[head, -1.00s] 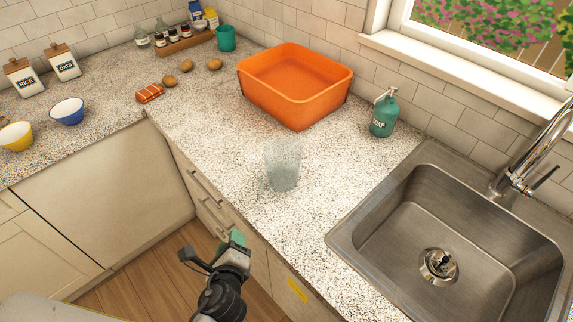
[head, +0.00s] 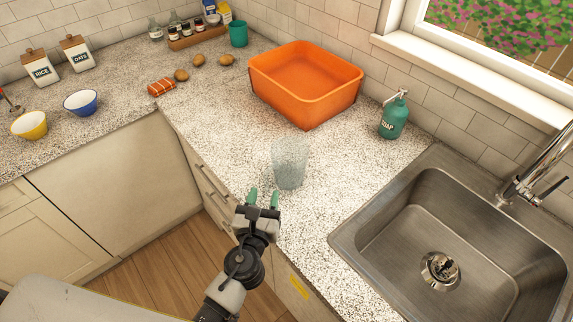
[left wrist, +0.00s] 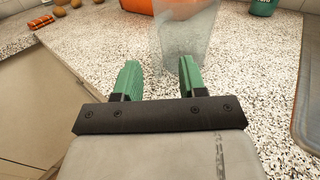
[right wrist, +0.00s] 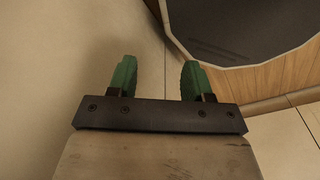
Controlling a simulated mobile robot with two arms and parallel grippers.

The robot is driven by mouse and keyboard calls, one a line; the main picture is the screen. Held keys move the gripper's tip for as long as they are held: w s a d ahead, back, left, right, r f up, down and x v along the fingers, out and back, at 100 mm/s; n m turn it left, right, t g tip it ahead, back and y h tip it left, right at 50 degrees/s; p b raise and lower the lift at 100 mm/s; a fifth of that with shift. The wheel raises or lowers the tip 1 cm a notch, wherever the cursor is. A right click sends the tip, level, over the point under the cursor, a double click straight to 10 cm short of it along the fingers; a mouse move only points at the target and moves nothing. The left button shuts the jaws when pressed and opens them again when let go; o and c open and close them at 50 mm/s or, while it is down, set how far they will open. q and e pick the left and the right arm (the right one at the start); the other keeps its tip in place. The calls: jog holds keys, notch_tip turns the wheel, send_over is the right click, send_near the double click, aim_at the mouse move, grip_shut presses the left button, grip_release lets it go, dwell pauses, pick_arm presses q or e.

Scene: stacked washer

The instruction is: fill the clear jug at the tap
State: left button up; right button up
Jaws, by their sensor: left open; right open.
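The clear jug (head: 289,163) stands upright on the speckled counter, left of the sink. It also shows in the left wrist view (left wrist: 184,32), just beyond the fingertips. My left gripper (head: 263,197) is open and empty at the counter's front edge, short of the jug and not around it. Its green fingers (left wrist: 160,78) are spread apart. The tap (head: 535,172) rises behind the sink (head: 400,225) at the right, its upper end cut off by the frame. My right gripper (right wrist: 155,78) is open and empty, facing pale cabinet fronts and wooden floor.
An orange tub (head: 305,108) stands behind the jug. A green soap bottle (head: 393,118) stands between tub and sink. Potatoes, bowls, canisters and spice jars are further left and back. The counter around the jug is clear.

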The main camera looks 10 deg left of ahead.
aim_at(266, 183)
pick_arm(q)
jog(key=shift+w+a+f+p, duration=0.1)
jog(key=shift+w+a+p, duration=0.1)
jog(key=shift+w, duration=0.7)
jog(key=shift+w+a+r+p, duration=0.1)
jog(key=shift+w+p, duration=0.05)
jog(key=shift+w, duration=0.8)
jog(key=shift+w+a+f+p, duration=0.1)
jog(key=shift+w+a+p, duration=0.1)
jog(key=shift+w, duration=0.7)
jog(key=shift+s+d, duration=0.1)
grip_shut()
